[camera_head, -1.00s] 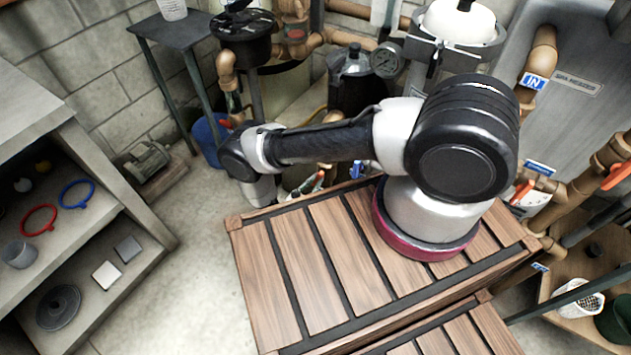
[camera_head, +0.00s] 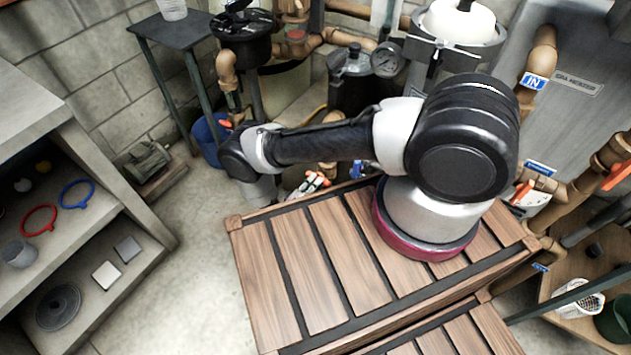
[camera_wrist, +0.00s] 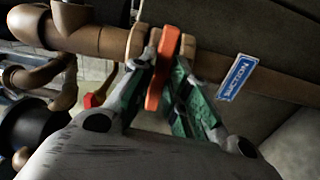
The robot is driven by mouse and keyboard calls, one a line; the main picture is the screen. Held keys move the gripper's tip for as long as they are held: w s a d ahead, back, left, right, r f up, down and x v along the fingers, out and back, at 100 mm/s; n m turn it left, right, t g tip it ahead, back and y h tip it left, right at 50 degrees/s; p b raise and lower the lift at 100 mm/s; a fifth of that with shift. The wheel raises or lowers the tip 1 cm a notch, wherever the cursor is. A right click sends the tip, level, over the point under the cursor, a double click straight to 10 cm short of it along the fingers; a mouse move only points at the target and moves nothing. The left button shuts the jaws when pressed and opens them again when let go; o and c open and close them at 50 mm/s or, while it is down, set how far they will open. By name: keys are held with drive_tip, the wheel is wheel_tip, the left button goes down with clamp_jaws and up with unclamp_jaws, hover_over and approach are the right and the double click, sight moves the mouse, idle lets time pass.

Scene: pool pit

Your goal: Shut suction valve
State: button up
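In the wrist view, an orange valve handle (camera_wrist: 163,70) lies across a brown pipe (camera_wrist: 115,42), roughly crosswise to it. A blue label (camera_wrist: 236,76), upside down and seeming to read "suction", is on the pipe to its right. My gripper (camera_wrist: 168,58) has one green-and-grey finger on each side of the handle, the tips close against it. In the head view, my gripper (camera_head: 305,186) is low behind the wooden deck, partly hidden by my arm, with a bit of orange beside it.
The slatted wooden deck (camera_head: 330,262) fills the middle foreground. Shelves (camera_head: 75,185) with rings stand at left. The floor (camera_head: 195,270) between is clear.

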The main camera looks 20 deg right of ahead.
drive_tip(key=o, duration=0.3)
drive_tip(key=shift+o, duration=0.2)
drive_tip(key=v, duration=0.7)
idle(0.4)
